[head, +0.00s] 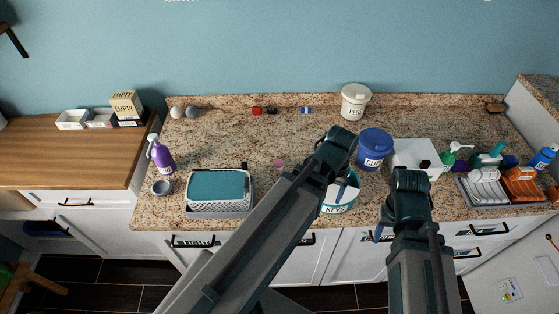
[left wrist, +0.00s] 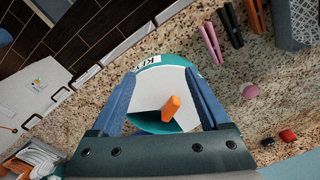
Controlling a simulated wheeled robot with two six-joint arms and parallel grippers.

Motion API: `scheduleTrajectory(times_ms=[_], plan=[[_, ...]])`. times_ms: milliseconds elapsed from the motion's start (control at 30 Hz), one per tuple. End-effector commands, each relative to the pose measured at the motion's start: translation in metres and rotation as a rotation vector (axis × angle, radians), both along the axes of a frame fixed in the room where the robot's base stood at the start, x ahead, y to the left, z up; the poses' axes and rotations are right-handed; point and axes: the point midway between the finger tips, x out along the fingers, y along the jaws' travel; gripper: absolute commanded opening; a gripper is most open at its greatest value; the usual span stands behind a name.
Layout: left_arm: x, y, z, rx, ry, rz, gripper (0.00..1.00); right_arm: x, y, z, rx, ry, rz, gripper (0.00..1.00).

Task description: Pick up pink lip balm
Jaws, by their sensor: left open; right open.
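A small pink round thing, which looks like the pink lip balm (head: 279,162), lies on the granite counter left of my left forearm. In the left wrist view the pink lip balm (left wrist: 251,91) lies right of the bucket, outside my fingers. My left gripper (left wrist: 160,74) is open above the white and teal KEYS bucket (left wrist: 155,62), which shows between its fingers. An orange item (left wrist: 170,107) shows at the bucket. In the head view my left gripper is mostly hidden behind its wrist. My right gripper (head: 384,228) is open and empty near the counter's front edge.
A blue bucket (head: 374,150) and a white bucket (head: 355,102) stand behind my arms. A patterned basket (head: 219,188) and purple bottle (head: 160,155) stand at left. A pink clothespin (left wrist: 211,42) lies near the KEYS bucket. The counter's middle left is mostly clear.

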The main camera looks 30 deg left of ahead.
Motion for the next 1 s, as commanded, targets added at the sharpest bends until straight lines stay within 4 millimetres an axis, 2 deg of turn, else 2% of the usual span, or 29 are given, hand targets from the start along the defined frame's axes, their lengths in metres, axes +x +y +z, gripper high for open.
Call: scheduleTrajectory(times_ms=[100, 367, 633, 800, 1000], plan=[[0.015, 0.022, 0.013, -0.013, -0.012, 0.142, 0.8, 0.0, 0.0, 0.013, 0.0, 0.0, -0.001, 0.5], [0.047, 0.077, 0.025, -0.041, -0.029, 0.608, 0.8, 0.0, 0.0, 0.025, 0.001, 0.0, -0.002, 0.5], [0.085, 0.154, 0.027, -0.054, -0.025, 1.377, 0.8, 0.0, 0.0, 0.027, 0.001, 0.0, -0.003, 0.5], [0.099, 0.196, 0.027, -0.052, -0.021, 1.808, 0.8, 0.0, 0.0, 0.027, 0.001, 0.0, -0.002, 0.5], [0.105, 0.223, 0.027, -0.045, -0.018, 2.099, 0.8, 0.0, 0.0, 0.027, 0.001, 0.0, -0.002, 0.5]])
